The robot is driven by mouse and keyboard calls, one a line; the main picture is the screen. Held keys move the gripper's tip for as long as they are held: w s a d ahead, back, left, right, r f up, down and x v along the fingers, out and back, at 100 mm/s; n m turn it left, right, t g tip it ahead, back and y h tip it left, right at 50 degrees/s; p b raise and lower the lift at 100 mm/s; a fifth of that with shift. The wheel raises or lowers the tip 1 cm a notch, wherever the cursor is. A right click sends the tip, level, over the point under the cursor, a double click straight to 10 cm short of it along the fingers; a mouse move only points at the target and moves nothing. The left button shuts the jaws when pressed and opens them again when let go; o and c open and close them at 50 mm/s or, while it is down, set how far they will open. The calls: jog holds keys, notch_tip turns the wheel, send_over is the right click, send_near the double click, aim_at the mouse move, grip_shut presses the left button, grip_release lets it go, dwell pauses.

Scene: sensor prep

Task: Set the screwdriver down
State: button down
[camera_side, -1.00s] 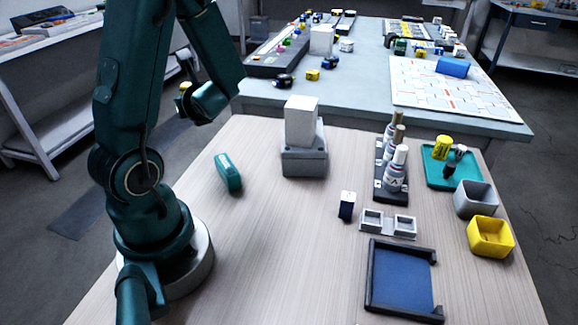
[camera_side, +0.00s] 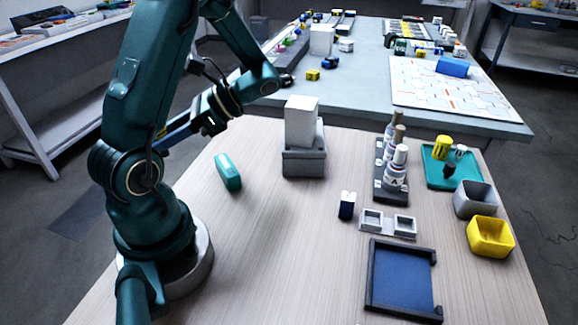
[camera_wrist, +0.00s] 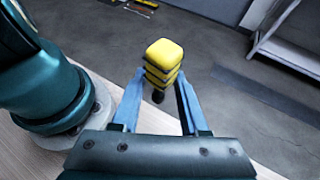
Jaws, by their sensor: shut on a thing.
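The screwdriver (camera_wrist: 164,57) shows in the wrist view as a yellow and black banded handle with a dark end below it. My gripper (camera_wrist: 161,82) is shut on it, with a blue finger on each side. In the side view my gripper (camera_side: 166,142) is in the air left of the table, partly behind my arm, and a small yellow bit of the screwdriver (camera_side: 162,132) shows. The wrist view has grey floor beneath the handle. The rest of the screwdriver is hidden.
A grey block stand (camera_side: 303,163) holds a white box. A teal case (camera_side: 228,171) lies near my base. Bottles in a rack (camera_side: 391,192), a teal tray (camera_side: 436,179), grey (camera_side: 475,198) and yellow (camera_side: 490,238) bins, and a blue-floored tray (camera_side: 402,279) stand right. The front middle is clear.

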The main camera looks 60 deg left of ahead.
jog(key=w+d+n+h, duration=0.3)
jog(key=d+n+h, duration=0.2)
jog(key=d, duration=0.3)
jog(key=w+d+n+h, duration=0.3)
jog(key=d+n+h, duration=0.15)
jog(key=d, duration=0.25)
jog(key=w+d+n+t+h, duration=0.5)
jog(key=d+n, duration=0.1)
jog(key=n+t+h, duration=0.2)
jog(key=n+t, duration=0.2)
jog(key=t, duration=0.1)
send_over(330, 304)
notch_tip(330, 304, down, 7)
jog(key=shift+a+r, duration=0.1)
jog(key=shift+r, duration=0.1)
jog(key=shift+f, duration=2.05)
jog(key=shift+f, duration=0.15)
jog(key=shift+c, duration=2.1)
grip_release()
